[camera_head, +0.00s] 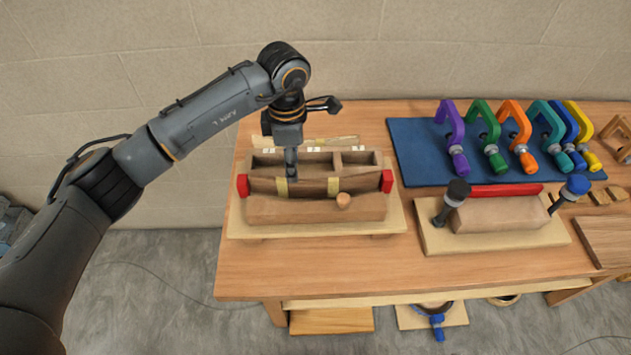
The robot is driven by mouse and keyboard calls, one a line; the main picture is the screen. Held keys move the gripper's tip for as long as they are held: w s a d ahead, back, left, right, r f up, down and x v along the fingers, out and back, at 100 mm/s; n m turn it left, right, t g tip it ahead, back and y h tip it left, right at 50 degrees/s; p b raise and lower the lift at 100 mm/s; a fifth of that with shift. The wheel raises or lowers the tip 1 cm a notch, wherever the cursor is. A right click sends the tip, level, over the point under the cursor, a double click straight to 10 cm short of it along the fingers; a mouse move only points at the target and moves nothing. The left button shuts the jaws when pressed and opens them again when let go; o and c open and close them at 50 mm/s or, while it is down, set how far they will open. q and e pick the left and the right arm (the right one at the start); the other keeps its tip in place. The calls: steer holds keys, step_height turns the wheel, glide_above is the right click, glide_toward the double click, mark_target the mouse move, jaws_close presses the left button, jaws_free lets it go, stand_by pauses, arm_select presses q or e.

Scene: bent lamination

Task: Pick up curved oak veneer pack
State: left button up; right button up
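My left gripper (291,168) points straight down over a wooden tray-like form (315,209) on the left part of the bench. Its fingertips reach down to a brown wood strip (308,187) with two pale yellow bands, which looks like the oak veneer pack. The strip lies lengthwise in the form, between two red end blocks (243,186). The fingers are seen edge-on, so I cannot tell whether they are open, or whether they touch the strip. My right gripper is not in view.
The form stands on a pale board (250,230). To the right, a second board (490,240) carries a wooden block with a red strip and two clamps. Behind it, several coloured clamps stand on a blue mat (414,150). Bare bench (290,265) lies in front.

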mark_target(315, 185)
arm_select(q)
step_height(315, 185, down, 4)
steer(key=shift+a+r+p, duration=0.15)
steer(key=shift+r+p, duration=0.1)
steer(key=shift+p, duration=0.9)
steer(key=shift+f, duration=0.6)
jaws_close()
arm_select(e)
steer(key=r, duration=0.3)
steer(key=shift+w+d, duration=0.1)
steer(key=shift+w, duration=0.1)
